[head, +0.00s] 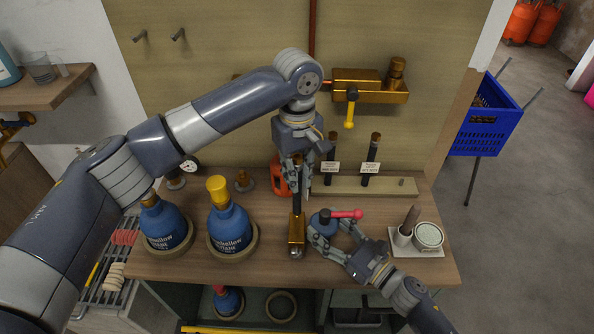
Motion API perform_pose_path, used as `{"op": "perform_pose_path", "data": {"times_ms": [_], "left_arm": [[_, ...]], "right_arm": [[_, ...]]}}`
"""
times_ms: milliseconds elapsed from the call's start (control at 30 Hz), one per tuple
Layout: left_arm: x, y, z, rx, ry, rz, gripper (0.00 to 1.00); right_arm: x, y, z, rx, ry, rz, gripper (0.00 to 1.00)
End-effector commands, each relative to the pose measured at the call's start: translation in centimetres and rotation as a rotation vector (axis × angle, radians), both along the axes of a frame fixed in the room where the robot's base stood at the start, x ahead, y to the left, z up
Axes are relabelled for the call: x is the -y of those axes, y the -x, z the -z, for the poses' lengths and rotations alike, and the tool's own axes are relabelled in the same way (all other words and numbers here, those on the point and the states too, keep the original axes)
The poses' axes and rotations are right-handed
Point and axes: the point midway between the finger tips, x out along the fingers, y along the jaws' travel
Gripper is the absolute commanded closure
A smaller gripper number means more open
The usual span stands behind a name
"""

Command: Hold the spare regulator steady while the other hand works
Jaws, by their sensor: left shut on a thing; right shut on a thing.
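My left gripper (298,190) points down over the middle of the bench, shut on the dark upper part of an upright brass piece (296,230). The lower end of this piece is silvery and sits at the bench top; I cannot tell whether it touches. My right gripper (331,233) reaches in from the lower right, shut on a round blue piece with a red lever (345,214), which looks like a regulator. The lever points right. The gripper fingers hide part of the blue body. The two held pieces are close together; a small gap seems to show between them.
Two blue bottles stand in ring stands at left, one with a yellow cap (217,187). A wooden rack (392,187) holds labelled dark tubes behind. An orange container (278,175) is behind my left gripper. A white tray (434,251) with a tin is at right. A brass manifold (372,88) is on the wall.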

Motion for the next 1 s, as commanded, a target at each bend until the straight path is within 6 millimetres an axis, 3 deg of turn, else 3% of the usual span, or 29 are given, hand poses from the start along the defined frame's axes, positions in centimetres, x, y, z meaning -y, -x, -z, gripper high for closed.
{"op": "perform_pose_path", "data": {"times_ms": [1000], "left_arm": [[0.0, 0.0, 1.8, 0.0, 0.0, 0.001, 1.0]], "right_arm": [[0.0, 0.0, 0.0, 0.0, 0.0, 0.001, 0.82]]}}
